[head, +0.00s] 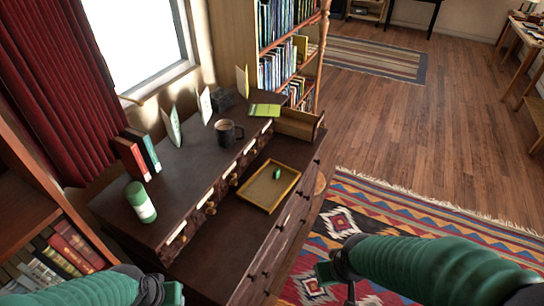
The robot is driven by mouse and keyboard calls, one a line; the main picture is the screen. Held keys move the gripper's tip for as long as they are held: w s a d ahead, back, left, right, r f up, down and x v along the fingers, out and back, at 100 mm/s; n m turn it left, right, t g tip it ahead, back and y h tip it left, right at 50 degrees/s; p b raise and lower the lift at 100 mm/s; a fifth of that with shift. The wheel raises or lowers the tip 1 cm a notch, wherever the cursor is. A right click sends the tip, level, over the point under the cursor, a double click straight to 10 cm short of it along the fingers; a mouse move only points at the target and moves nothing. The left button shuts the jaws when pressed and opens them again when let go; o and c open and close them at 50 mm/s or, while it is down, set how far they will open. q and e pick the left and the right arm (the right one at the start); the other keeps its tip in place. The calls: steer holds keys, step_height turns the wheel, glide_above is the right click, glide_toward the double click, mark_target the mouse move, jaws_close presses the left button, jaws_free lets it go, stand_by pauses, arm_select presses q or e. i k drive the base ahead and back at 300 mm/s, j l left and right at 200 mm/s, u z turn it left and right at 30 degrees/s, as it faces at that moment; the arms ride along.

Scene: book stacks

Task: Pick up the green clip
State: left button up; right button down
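A small green object (277,173), which looks like the green clip, lies in the shallow yellow-rimmed tray (243,204) on the desk's lower surface. My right gripper (327,275) is at the bottom centre, in front of the desk and well short of the tray. My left gripper (172,293) is at the bottom edge, left of the desk drawers and partly cut off. The fingers of both are too unclear to tell open from shut.
The desk's upper shelf holds a green-white bottle (140,202), upright books (131,158), a dark mug (227,132), cards and a green book (264,110). A small drawer (299,124) stands open behind the tray. A patterned rug (400,215) covers open floor at right.

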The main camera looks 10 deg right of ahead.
mark_target(277, 173)
steer(key=k, duration=0.6)
steer(key=u, duration=2.35)
steer(key=k+l+u, duration=0.1)
steer(key=l, duration=0.35)
steer(key=k+l+u, duration=0.15)
steer(key=l, duration=0.25)
steer(key=l+u, duration=0.1)
steer(key=l, duration=0.35)
steer(key=k+l+u, duration=0.1)
steer(key=l, duration=0.3)
steer(key=k+l+u, duration=0.1)
steer(key=k+l, duration=0.15)
steer(key=l, duration=0.15)
steer(key=k+l+u, duration=0.15)
steer(key=l, duration=0.2)
steer(key=k+l+u, duration=0.1)
steer(key=l, duration=0.25)
steer(key=k+l, duration=0.2)
steer(key=l, duration=0.15)
steer(key=k+l, duration=0.2)
steer(key=l, duration=0.15)
steer(key=k+l, duration=0.4)
steer(key=l, duration=0.25)
